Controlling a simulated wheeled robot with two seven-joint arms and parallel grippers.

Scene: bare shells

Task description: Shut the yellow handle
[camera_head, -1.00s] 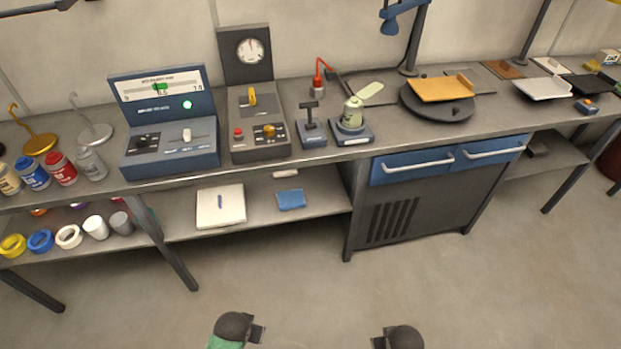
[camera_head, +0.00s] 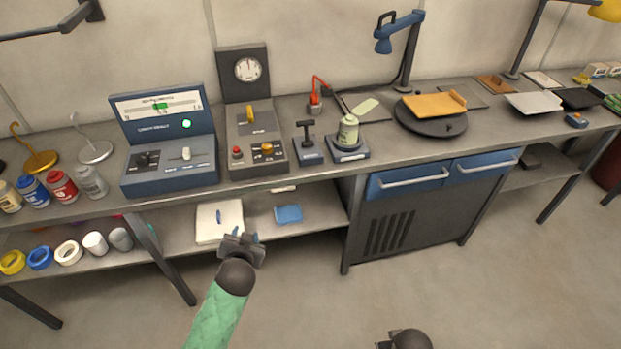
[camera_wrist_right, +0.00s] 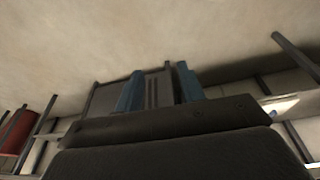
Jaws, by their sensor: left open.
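The yellow handle (camera_head: 250,114) is a small upright lever on the grey control unit that has a round dial, on the bench left of centre. My left gripper (camera_head: 242,240) is open and empty, in front of the lower shelf, below and well apart from the handle. My right gripper (camera_head: 405,341) is low at the bottom edge of the head view, its tips partly cut off. In the right wrist view its two blue fingertips (camera_wrist_right: 158,88) stand apart with nothing between them.
The same unit carries a red button (camera_head: 237,153) and an orange-yellow knob (camera_head: 267,149). A blue meter console (camera_head: 170,176) stands to its left, and a black T-handled device (camera_head: 309,140) to its right. A blue-drawer cabinet (camera_head: 410,215) is under the bench. The floor in front is clear.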

